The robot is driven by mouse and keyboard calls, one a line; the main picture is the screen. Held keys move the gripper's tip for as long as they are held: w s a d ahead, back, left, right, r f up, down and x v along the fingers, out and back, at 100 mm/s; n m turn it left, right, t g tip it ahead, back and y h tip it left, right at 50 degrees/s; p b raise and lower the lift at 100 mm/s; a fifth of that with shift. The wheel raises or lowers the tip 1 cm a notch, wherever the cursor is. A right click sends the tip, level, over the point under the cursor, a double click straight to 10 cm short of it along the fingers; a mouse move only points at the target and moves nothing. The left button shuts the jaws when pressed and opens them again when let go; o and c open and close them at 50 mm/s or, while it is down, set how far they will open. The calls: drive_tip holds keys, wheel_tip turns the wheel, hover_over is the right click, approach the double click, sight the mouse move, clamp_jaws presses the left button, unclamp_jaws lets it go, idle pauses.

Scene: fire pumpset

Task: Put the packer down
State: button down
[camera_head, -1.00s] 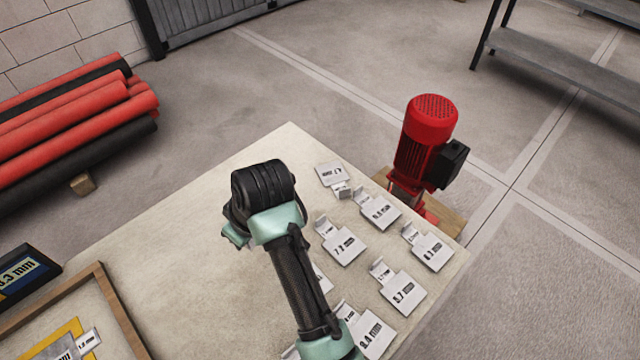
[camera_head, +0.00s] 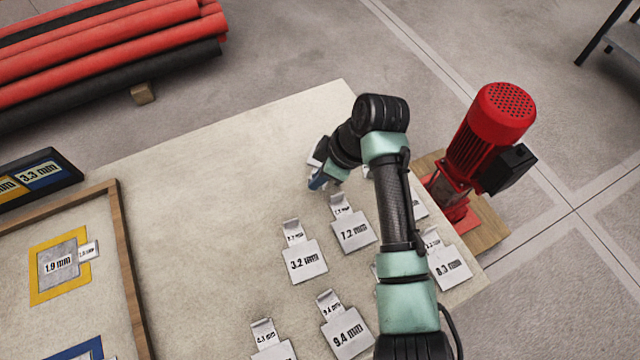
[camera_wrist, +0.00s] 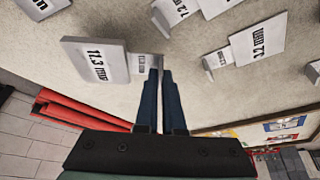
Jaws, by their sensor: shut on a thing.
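The packer (camera_wrist: 95,62) is a light grey plate with a small tab, and its label looks like 11.3 mm in the wrist view. My gripper (camera_wrist: 155,68) is shut on its tab with two blue fingers. In the head view my gripper (camera_head: 318,183) is low over the far part of the table, and only a grey edge of the packer (camera_head: 316,152) shows beside it. My wrist hides the rest. I cannot tell whether the packer touches the table top (camera_head: 215,180).
Several other labelled packers lie on the table, such as the 7.2 mm one (camera_head: 354,232) and the 3.2 mm one (camera_head: 306,262). A wood-framed board (camera_head: 130,270) with coloured outlines is at the left. A red pump (camera_head: 480,145) stands past the right edge. Bare table lies left of my gripper.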

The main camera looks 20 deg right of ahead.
drive_tip(key=shift+f, duration=1.85)
drive_tip(key=shift+b, duration=0.3)
drive_tip(key=shift+f, duration=0.2)
drive_tip(key=c, duration=1)
unclamp_jaws()
drive_tip(key=shift+r, duration=0.15)
